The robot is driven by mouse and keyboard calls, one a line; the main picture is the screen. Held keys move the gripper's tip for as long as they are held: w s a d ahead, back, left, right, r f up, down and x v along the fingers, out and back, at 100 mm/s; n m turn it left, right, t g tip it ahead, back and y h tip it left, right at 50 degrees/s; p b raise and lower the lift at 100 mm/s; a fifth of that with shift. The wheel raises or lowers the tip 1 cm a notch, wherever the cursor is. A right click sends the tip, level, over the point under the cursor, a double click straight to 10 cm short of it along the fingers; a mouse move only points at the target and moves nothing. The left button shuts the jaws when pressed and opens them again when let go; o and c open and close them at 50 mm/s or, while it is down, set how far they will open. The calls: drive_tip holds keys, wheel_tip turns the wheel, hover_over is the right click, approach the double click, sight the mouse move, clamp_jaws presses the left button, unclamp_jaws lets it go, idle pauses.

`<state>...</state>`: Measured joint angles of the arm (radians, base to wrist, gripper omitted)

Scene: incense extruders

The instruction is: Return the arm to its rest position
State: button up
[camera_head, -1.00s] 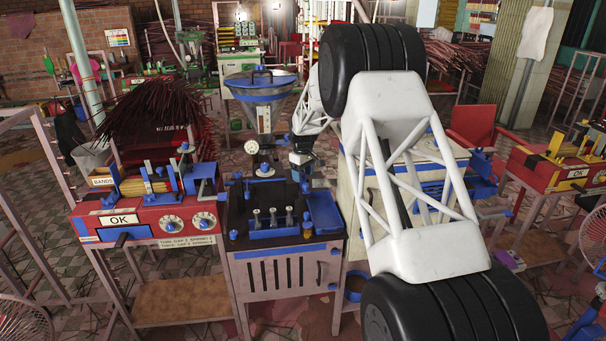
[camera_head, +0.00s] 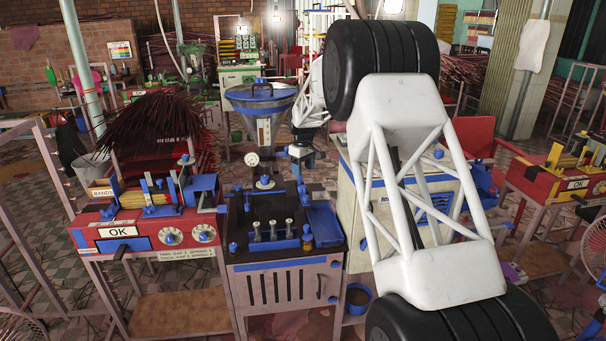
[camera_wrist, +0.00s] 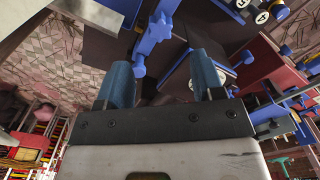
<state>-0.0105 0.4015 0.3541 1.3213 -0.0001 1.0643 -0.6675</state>
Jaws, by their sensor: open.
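My arm, white with black joints, reaches from the lower right of the head view up and over to the middle. My gripper (camera_head: 300,172) hangs small and dark behind the back right of the dark-topped bench (camera_head: 285,265). In the wrist view, my gripper (camera_wrist: 160,85) shows two blue fingertips set wide apart with nothing between them. Beyond the fingers the wrist view shows a dark panel with blue knobs (camera_wrist: 153,35). The fingertips appear clear of these parts, though the exact gap is hard to tell.
A blue-rimmed hopper (camera_head: 263,100) stands just left of my gripper. A red machine marked OK (camera_head: 150,232) with a bundle of dark sticks stands left. A cream cabinet (camera_head: 358,215) stands behind my arm. Another red machine (camera_head: 545,180) is at the right.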

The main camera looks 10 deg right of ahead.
drive_tip(key=shift+r, duration=0.15)
drive_tip(key=shift+s+r, duration=0.45)
drive_tip(key=shift+s, duration=0.05)
drive_tip(key=s+r+m, duration=0.1)
drive_tip(key=s+r, duration=0.5)
drive_tip(key=s, duration=0.5)
drive_tip(key=s+d+r+m+t, duration=0.15)
drive_tip(key=s+r, duration=0.35)
drive_tip(key=s, duration=0.6)
drive_tip(key=s+a+r+m, duration=0.1)
drive_tip(key=s+r+m, duration=0.1)
drive_tip(key=s+r, duration=0.65)
drive_tip(key=s+f+m, duration=0.1)
drive_tip(key=s+f, duration=0.3)
drive_tip(key=s, duration=1.4)
drive_tip(key=s+f+m+t, duration=0.1)
drive_tip(key=s+f+m, duration=0.1)
drive_tip(key=s, duration=1.6)
drive_tip(key=shift+d+f, duration=0.45)
drive_tip(key=shift+f, duration=0.45)
drive_tip(key=shift+m, duration=0.25)
